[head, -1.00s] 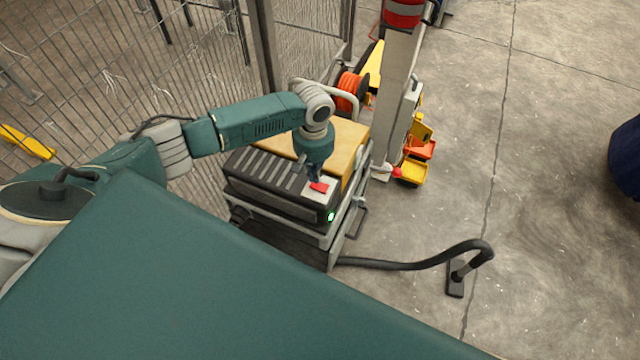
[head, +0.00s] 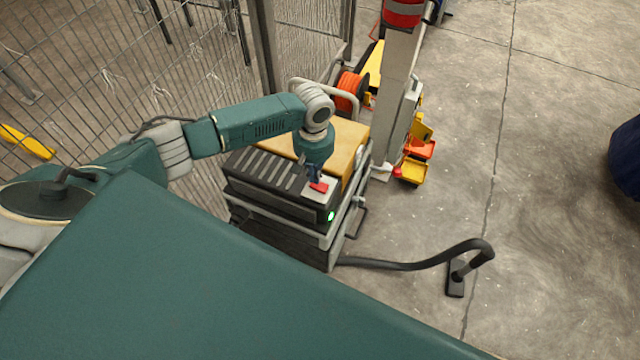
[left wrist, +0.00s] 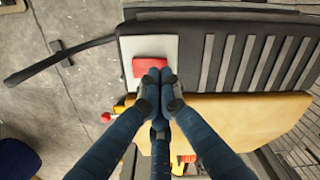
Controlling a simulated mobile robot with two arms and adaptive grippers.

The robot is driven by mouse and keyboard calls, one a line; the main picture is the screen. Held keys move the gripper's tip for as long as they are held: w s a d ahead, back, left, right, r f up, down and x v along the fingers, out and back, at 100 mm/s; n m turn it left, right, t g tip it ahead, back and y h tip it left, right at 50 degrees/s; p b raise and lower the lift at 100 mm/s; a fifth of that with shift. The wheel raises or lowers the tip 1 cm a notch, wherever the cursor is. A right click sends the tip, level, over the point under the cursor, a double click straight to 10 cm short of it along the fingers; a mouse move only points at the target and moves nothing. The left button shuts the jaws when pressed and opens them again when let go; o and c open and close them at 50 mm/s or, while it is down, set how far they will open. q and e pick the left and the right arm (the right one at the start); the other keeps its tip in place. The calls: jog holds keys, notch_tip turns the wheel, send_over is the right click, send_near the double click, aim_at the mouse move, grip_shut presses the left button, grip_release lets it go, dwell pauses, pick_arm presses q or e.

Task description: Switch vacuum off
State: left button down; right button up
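The vacuum (head: 270,190) is a dark box with grey ribs on top, standing on a cart beside the fence. Its red switch (head: 319,186) sits on a light grey plate (left wrist: 165,47) at one end of the top. A green light (head: 331,217) glows on its side. My left gripper (head: 314,176) is over the plate, at the switch. In the left wrist view its fingers (left wrist: 160,78) are together with nothing between them, the tips at the lower edge of the red switch (left wrist: 149,66). I cannot tell if they touch it. My right gripper is not in view.
A tan box (head: 346,145) stands right behind the vacuum. A black hose (head: 410,264) runs along the floor to a nozzle (head: 456,280). Wire fence (head: 110,75) lies behind my arm.

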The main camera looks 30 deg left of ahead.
pick_arm(q)
jog(key=shift+f, duration=0.25)
jog(key=shift+f+b, duration=0.45)
jog(key=shift+f, duration=0.3)
jog(key=shift+s+r, duration=0.1)
jog(key=shift+r+p, duration=0.45)
jog(key=shift+p, duration=0.3)
jog(key=shift+d+r+p, duration=0.1)
jog(key=shift+r+p, duration=0.5)
jog(key=shift+p, duration=0.1)
jog(key=shift+r+p, duration=0.35)
jog(key=shift+p, duration=0.05)
jog(key=shift+r+p, duration=0.85)
jog(key=shift+p, duration=0.15)
notch_tip(320, 180, up, 3)
jog(key=p, duration=0.3)
jog(key=shift+f, duration=0.2)
